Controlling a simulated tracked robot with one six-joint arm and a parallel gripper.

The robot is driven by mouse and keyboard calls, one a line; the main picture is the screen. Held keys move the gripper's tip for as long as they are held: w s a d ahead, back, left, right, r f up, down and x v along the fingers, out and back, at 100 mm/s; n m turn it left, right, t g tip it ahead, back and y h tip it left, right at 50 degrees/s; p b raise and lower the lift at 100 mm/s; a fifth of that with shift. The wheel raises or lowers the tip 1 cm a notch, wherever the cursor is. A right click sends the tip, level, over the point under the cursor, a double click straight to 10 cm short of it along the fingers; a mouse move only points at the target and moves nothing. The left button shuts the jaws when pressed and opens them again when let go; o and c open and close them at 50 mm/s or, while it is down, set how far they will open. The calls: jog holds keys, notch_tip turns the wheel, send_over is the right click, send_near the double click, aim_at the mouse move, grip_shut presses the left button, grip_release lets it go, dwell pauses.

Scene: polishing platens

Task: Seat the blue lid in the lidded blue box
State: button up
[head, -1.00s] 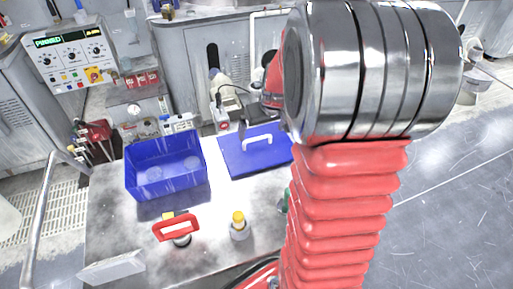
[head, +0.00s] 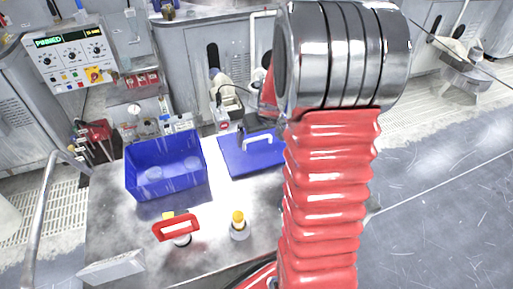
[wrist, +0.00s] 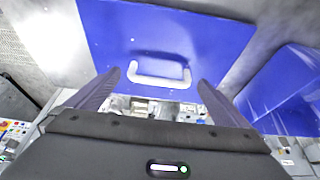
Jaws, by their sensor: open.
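The blue lid (head: 240,160) lies flat on the grey table, right of the blue box, with a pale handle (head: 257,140) on top. The blue box (head: 168,187) stands open on the table, and round pale shapes show on its floor. In the wrist view the lid (wrist: 165,35) fills the upper middle, and its handle (wrist: 160,76) appears between the fingertips. The box shows at the right edge (wrist: 290,85). My gripper (wrist: 158,78) is open and empty, and its fingers straddle the handle in the picture. I cannot tell its height above the handle. In the head view my arm partly hides the lid's right side.
A red-handled tool (head: 176,229) and a yellow-topped bottle (head: 239,226) stand at the table's front. A pale wedge-shaped block (head: 112,268) lies at the front left. A bent rail (head: 45,215) runs along the left. Grey cabinets and instruments stand behind.

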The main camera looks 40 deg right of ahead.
aim_at(258, 139)
jog(key=shift+x, duration=1.65)
jog(key=shift+w, duration=0.1)
jog(key=c, duration=1)
jog(key=shift+r, duration=0.1)
notch_tip(258, 139, up, 28)
jog(key=shift+f, duration=0.1)
